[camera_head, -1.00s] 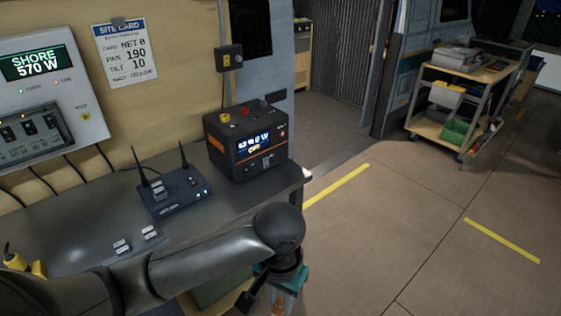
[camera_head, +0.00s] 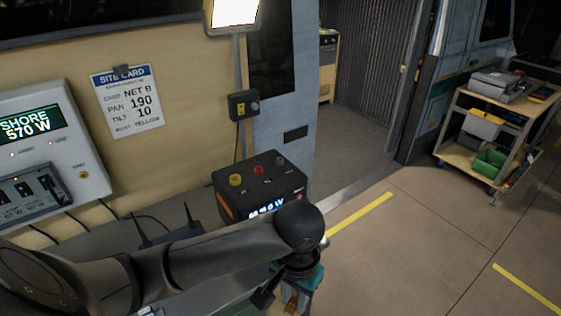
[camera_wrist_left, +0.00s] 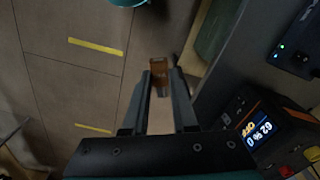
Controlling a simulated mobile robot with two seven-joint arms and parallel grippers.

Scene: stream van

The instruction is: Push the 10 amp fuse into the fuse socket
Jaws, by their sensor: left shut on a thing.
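My left gripper (camera_head: 291,302) is at the lower middle of the head view, beyond the bench edge and pointing down. In the left wrist view, its two dark fingers (camera_wrist_left: 163,85) are shut on a small amber-brown piece (camera_wrist_left: 160,72), which looks like the fuse. Its 10 amp marking cannot be read. A brown bit of it also shows below the teal part of my wrist in the head view. I cannot make out the fuse socket in either view. My right gripper is not in view.
A black power box (camera_head: 232,207) stands on the bench, partly behind my left arm; its lit display shows in the wrist view (camera_wrist_left: 262,130). A router (camera_head: 178,234) is mostly hidden by my arm. The SHORE panel (camera_head: 80,150) is at left. A cart (camera_head: 500,115) stands far right; open floor lies between.

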